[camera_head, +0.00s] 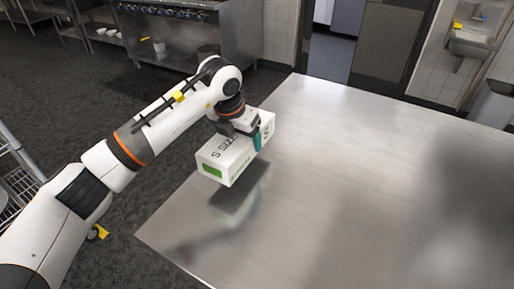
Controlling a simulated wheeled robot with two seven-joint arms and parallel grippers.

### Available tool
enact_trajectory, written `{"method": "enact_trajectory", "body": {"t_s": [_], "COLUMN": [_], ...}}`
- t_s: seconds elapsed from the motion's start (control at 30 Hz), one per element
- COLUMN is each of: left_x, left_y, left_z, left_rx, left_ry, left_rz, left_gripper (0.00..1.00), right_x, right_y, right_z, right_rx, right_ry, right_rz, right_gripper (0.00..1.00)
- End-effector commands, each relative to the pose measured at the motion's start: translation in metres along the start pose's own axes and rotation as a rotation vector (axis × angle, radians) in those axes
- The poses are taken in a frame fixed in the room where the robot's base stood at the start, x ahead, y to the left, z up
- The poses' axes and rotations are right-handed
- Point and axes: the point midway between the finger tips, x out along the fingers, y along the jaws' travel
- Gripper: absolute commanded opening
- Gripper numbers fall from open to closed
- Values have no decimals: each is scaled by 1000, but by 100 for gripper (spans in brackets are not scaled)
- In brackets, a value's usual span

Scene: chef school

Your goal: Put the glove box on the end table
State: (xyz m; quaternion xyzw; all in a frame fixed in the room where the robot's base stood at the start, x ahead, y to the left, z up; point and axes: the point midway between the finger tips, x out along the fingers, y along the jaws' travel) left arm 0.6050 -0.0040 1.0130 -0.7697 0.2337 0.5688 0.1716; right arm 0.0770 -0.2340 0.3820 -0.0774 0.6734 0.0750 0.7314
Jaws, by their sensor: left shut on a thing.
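The glove box (226,160) is a white carton with dark lettering and a green patch on its near end. My left gripper (247,137) reaches in from the left and is shut on the glove box, with a teal finger on its right side. The box is over the left edge area of a shiny steel table (340,180), and a dark reflection shows below it. The box looks slightly above the top. My right gripper is not in view.
The steel tabletop is bare to the right. A steel stove (205,35) stands at the back left, with white bowls (108,32) on a shelf beside it. A wall sink (474,42) is at the upper right. A wire rack (14,175) is at the left edge.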

Motion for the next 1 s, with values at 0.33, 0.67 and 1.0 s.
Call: {"method": "enact_trajectory", "body": {"t_s": [0.33, 0.67, 1.0], "left_x": [33, 56, 57], "left_y": [0, 0, -1], "left_z": [11, 17, 18], "left_rx": [-1, 1, 0], "left_ry": [0, 3, 1], "left_rz": [1, -1, -1], "left_gripper": [47, 47, 100], "right_x": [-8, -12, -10], "right_y": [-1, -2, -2], "right_z": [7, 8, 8], "right_rx": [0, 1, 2], "right_ry": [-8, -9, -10], "right_rz": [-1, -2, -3], "right_gripper": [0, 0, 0]}}
